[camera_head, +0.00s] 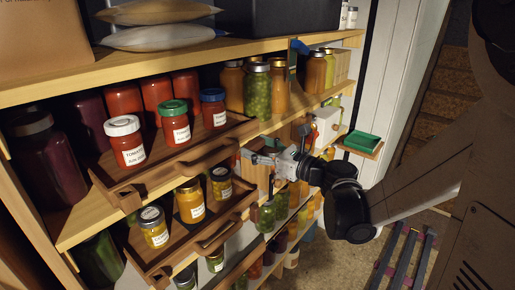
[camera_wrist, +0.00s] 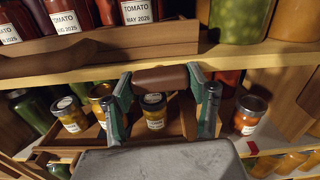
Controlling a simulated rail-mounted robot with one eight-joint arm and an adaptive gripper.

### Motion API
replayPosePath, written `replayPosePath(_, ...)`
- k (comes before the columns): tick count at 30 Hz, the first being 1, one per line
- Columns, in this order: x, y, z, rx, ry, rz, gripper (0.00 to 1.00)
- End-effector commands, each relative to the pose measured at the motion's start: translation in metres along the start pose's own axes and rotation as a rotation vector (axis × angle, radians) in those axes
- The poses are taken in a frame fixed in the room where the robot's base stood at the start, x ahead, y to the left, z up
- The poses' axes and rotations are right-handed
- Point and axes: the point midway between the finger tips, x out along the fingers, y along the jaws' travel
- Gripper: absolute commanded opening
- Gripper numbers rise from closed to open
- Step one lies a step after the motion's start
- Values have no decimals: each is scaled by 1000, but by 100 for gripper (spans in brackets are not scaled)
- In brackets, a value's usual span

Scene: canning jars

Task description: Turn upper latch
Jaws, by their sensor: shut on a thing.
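My gripper (camera_head: 262,159) reaches in from the right in the head view, in front of the shelves beside the two jar trays. In the wrist view my gripper (camera_wrist: 162,84) has a finger on each side of a short brown bar (camera_wrist: 160,77) and is shut on it. The bar lies nearly level, below the upper shelf edge. I take it for the upper latch; its mounting is hidden. In the head view the gripper hides it.
An upper wooden tray (camera_head: 190,167) holds tomato jars, and a lower tray (camera_head: 190,246) holds small yellow jars, left of my gripper. A jar (camera_wrist: 249,115) stands right of the fingers. A green box (camera_head: 362,141) sits on a small ledge to the right.

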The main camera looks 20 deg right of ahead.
Motion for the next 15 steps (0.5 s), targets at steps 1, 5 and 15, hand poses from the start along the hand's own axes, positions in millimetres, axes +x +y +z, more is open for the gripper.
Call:
replayPosePath(1,0,0,-1,-25,0,0,27)
replayPosePath(5,0,0,-1,-117,0,0,27)
replayPosePath(15,0,0,-2,-433,0,0,27)
